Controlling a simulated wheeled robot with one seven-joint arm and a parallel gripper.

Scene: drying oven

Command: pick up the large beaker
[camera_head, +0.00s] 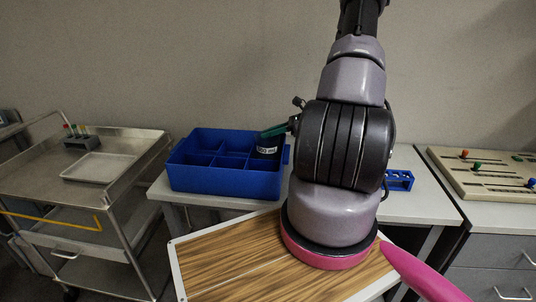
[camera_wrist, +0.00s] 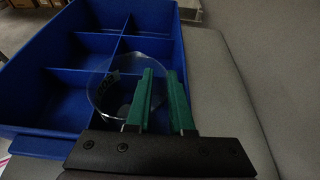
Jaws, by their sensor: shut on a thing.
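The large beaker is clear glass with a round rim and shows in the wrist view (camera_wrist: 103,98), over the compartments at the right side of the blue divided box (camera_wrist: 38,145). In the head view the beaker (camera_head: 267,151) shows as a dark shape with a white label, at the right end of the blue box (camera_head: 225,183). My gripper (camera_wrist: 162,76) has green fingers and is shut on the beaker's wall at its right side. In the head view my gripper (camera_head: 275,130) reaches in from the right at rim height. I cannot tell whether the beaker's base touches the box floor.
The box stands on a white table (camera_head: 425,205). A small blue rack (camera_head: 399,180) is behind my arm. A steel cart (camera_head: 120,145) with a tray stands left. A pegged board (camera_head: 490,175) lies on the right-hand cabinet. A wood-patterned surface (camera_head: 225,255) is in front.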

